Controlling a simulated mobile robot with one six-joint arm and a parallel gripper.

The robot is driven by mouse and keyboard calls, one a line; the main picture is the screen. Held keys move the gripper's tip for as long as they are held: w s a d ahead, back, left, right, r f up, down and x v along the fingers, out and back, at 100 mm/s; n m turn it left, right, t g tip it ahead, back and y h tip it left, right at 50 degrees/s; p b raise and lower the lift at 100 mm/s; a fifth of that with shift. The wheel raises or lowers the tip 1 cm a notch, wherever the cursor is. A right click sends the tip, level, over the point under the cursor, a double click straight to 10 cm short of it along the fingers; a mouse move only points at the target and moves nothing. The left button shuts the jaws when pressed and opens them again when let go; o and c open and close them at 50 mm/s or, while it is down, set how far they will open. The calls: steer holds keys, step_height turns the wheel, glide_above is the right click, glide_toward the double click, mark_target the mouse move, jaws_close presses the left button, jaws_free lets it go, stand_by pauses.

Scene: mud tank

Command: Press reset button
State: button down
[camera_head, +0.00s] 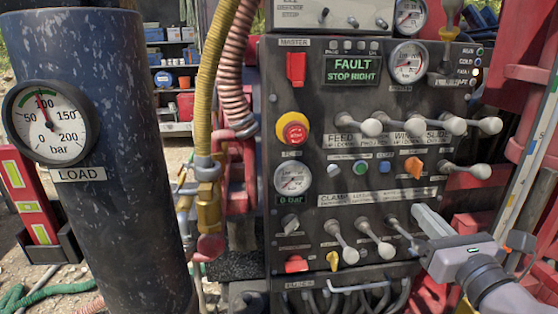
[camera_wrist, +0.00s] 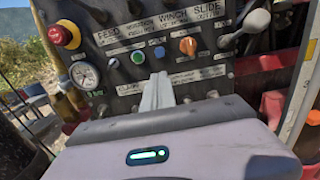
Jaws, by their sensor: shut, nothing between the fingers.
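On the dark control panel (camera_head: 300,120) a row of small buttons shows: a pale one (camera_head: 336,172), a green one (camera_head: 361,168) and a blue one (camera_head: 385,167). Their labels are too small to read, so I cannot tell which is the reset button. In the wrist view the green button (camera_wrist: 138,57) and the blue button (camera_wrist: 159,52) show just above my fingertips. My gripper (camera_head: 420,212) is shut and empty, in front of the panel's lower right, apart from the buttons in the picture. Its fingers (camera_wrist: 158,80) point at the panel.
A red emergency-stop knob (camera_head: 295,130) sits left of the buttons, an orange switch (camera_head: 413,167) right of them. Levers (camera_head: 373,127) stick out above, and more levers (camera_head: 382,247) below. A blue cylinder (camera_head: 95,215) stands at left.

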mark_target(385, 171)
steer(key=w, duration=1.3)
steer(key=shift+w+a+r+b, duration=0.1)
steer(key=shift+r+b, duration=0.05)
steer(key=shift+b, duration=0.25)
steer(key=shift+w+r, duration=0.1)
steer(key=shift+w, duration=0.1)
